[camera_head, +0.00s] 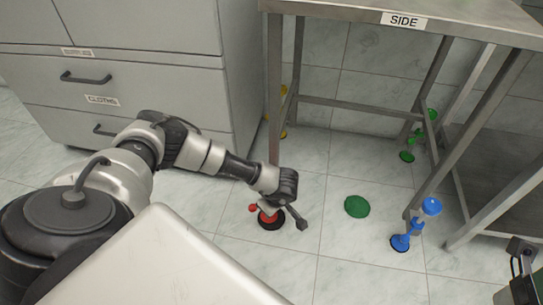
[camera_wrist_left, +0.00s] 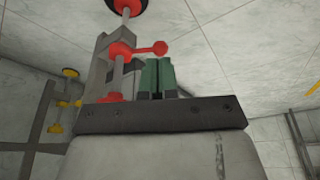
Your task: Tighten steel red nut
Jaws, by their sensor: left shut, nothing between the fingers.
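The red nut (camera_wrist_left: 121,50) shows in the left wrist view as a hub on a steel stem, with a short bar ending in a red ball (camera_wrist_left: 160,48). The red foot (camera_wrist_left: 126,4) with a black pad is at the end of that stem. In the head view the red foot (camera_head: 269,221) stands on the floor under the near table leg, and the nut is mostly hidden behind my gripper. My left gripper's green fingers (camera_wrist_left: 159,66) are shut and empty, close beside the nut's bar; contact cannot be told. My right gripper is only partly visible at the lower right corner (camera_head: 528,287).
The steel table marked SIDE (camera_head: 450,20) stands above. Its other legs have blue (camera_head: 401,243), green (camera_head: 407,156) and yellow (camera_head: 283,90) feet. A green disc (camera_head: 357,207) lies on the open tiled floor. A grey drawer cabinet (camera_head: 130,60) stands at the left.

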